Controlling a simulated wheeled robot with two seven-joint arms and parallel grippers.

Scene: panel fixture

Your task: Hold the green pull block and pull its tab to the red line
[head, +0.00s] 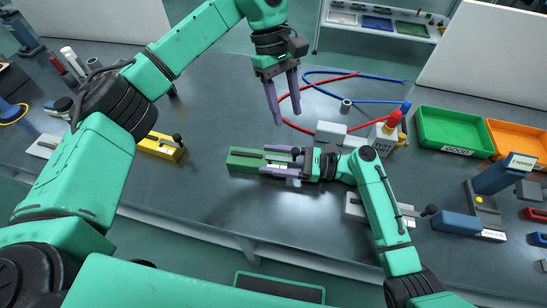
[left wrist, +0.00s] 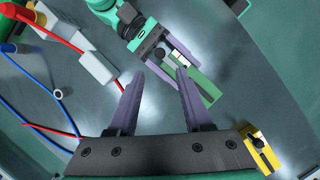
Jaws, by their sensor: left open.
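The green pull block (head: 245,158) lies on the table near the middle, with a dark slot along its top. It also shows in the left wrist view (left wrist: 207,88). My right gripper (head: 264,160) reaches in from the right, low over the block, one purple finger along each long side of its right part. Whether the fingers press on it is unclear. A black knob of the tab (head: 297,151) and a white plate show between those fingers. My left gripper (head: 291,124) is open and empty, above and behind the block.
A yellow block (head: 160,147) stands at left and a grey one (head: 366,210) at right. Red (head: 288,100) and blue (head: 380,77) hoses lie behind. A test unit (head: 383,138), a green bin (head: 455,140) and an orange bin (head: 518,139) stand right. The table before the green block is clear.

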